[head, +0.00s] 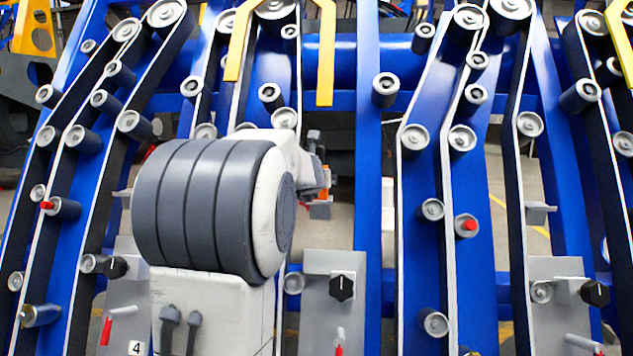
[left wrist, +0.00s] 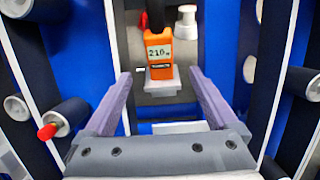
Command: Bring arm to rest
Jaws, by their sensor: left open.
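My left arm rises in the middle-left of the head view, and its big grey joint hides most of my left gripper. In the left wrist view my left gripper (left wrist: 160,75) is open, its two purple-grey fingers wide apart. An orange device (left wrist: 159,52) with a small display reading about 210 is framed between the fingertips, beyond them and not gripped. It sits on a pale bracket (left wrist: 162,88). A small orange patch (head: 324,182) shows behind my arm in the head view; I cannot tell if it is the same device. My right gripper is not in view.
Blue chassis beams (head: 368,170) with belts and grey rollers (head: 415,137) stand close around my arm. Yellow brackets (head: 326,55) hang from above. Metal plates with black knobs (head: 342,288) and red handles (head: 106,331) are low down. A red-tipped roller (left wrist: 53,127) is left of the gripper.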

